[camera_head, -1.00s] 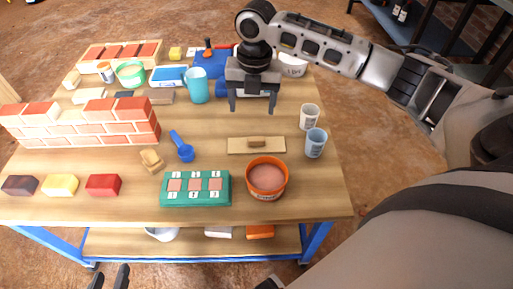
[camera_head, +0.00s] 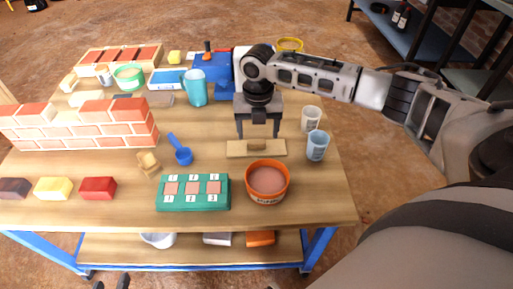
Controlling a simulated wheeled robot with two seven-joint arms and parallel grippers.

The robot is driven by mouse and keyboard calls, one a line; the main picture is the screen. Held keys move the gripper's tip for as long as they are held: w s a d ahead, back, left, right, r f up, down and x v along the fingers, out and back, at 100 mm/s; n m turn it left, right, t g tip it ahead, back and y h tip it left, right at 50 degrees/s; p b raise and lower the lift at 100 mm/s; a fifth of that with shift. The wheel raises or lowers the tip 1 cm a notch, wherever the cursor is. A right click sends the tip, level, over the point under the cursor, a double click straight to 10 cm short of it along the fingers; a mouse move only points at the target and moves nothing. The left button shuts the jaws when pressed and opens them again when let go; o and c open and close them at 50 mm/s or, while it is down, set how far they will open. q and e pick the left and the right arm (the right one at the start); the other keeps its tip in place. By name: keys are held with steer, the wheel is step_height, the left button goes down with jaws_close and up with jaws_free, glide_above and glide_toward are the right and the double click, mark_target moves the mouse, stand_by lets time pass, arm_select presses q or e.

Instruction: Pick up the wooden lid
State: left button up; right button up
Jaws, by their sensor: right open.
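The wooden lid (camera_head: 238,149) is a flat light-wood board with a small raised handle (camera_head: 257,145) in its middle. It lies on the workbench, just behind the orange bucket. My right gripper (camera_head: 258,135) is open and points down over the lid, its two fingers at either side of the handle. I cannot tell whether the fingertips touch the lid. My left gripper (camera_head: 112,283) shows only as dark tips at the bottom edge, over the floor in front of the bench, too cut off to judge.
An orange bucket (camera_head: 267,199) with pinkish content stands in front of the lid. A blue cup (camera_head: 317,146) and a white cup (camera_head: 311,119) stand to its right. A green tray (camera_head: 193,206), a blue scoop (camera_head: 181,153) and a brick wall (camera_head: 85,135) lie to the left.

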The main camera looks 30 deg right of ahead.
mark_target(256, 141)
steer(key=f, duration=0.3)
steer(key=shift+w, duration=0.25)
steer(key=shift+f+b, duration=0.3)
steer(key=shift+f, duration=0.05)
arm_select(q)
steer(key=shift+w+d+f, duration=0.1)
steer(key=shift+d+f, duration=0.05)
steer(key=shift+f, duration=0.45)
steer(key=shift+w+d+f, duration=0.1)
steer(key=shift+f, duration=0.45)
arm_select(e)
steer(key=c, duration=1.1)
arm_select(q)
steer(key=shift+r, duration=0.1)
arm_select(e)
steer(key=shift+r, duration=0.1)
